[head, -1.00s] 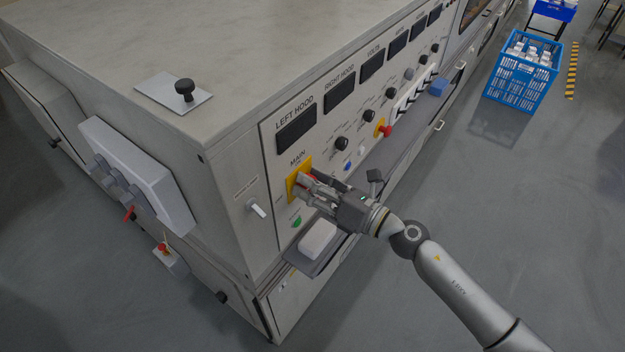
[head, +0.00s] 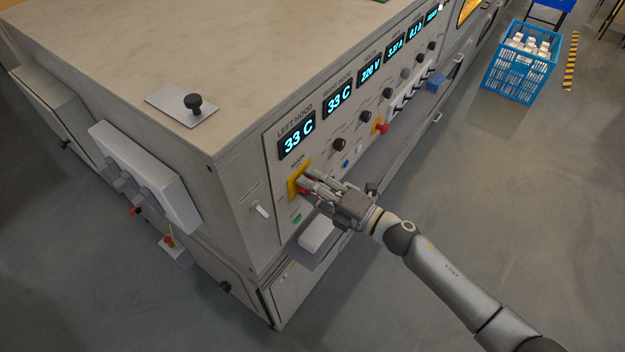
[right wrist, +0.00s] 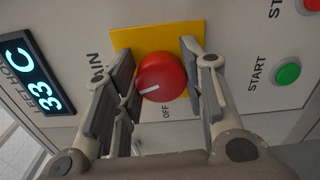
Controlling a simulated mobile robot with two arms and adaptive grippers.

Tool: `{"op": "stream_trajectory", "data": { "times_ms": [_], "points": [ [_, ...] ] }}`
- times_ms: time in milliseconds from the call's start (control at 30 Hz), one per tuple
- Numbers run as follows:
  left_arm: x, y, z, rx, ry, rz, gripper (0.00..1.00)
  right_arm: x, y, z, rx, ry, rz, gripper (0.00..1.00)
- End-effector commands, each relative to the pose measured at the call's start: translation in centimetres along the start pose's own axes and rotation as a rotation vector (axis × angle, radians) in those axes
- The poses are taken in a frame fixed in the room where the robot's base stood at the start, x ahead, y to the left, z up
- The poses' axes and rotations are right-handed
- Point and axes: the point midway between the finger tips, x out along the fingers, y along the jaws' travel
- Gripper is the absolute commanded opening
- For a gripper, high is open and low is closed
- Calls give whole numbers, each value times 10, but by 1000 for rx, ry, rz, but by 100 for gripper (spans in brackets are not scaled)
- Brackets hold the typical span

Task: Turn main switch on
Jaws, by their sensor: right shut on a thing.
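The main switch is a red round knob (right wrist: 161,77) with a white pointer line on a yellow plate (right wrist: 150,38), seen in the right wrist view. In the head view the yellow plate (head: 293,187) sits under the MAIN label on the machine's front panel. My right gripper (head: 307,180) is at the switch and hides most of the knob there. In the right wrist view my right gripper (right wrist: 160,85) has one finger on each side of the knob, shut on it. The displays (head: 297,142) above are lit, reading 33 C and 220 V among others. My left gripper is not in view.
A green START button (right wrist: 288,74) is beside the switch. A narrow shelf with a white block (head: 317,235) juts out below. A blue crate (head: 511,75) stands on the floor at the back right.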

Motion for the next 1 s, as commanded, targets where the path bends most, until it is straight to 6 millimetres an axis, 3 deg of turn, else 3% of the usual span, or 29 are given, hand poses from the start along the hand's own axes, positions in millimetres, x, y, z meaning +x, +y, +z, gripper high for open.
{"op": "stream_trajectory", "data": {
  "times_ms": [433, 1000],
  "points": [
    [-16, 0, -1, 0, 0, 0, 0, 0, -1, 0, 277, -1, -2, 14],
    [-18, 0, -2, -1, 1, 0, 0, 0, -2, 0, 341, -1, -1, 14]
  ]
}}
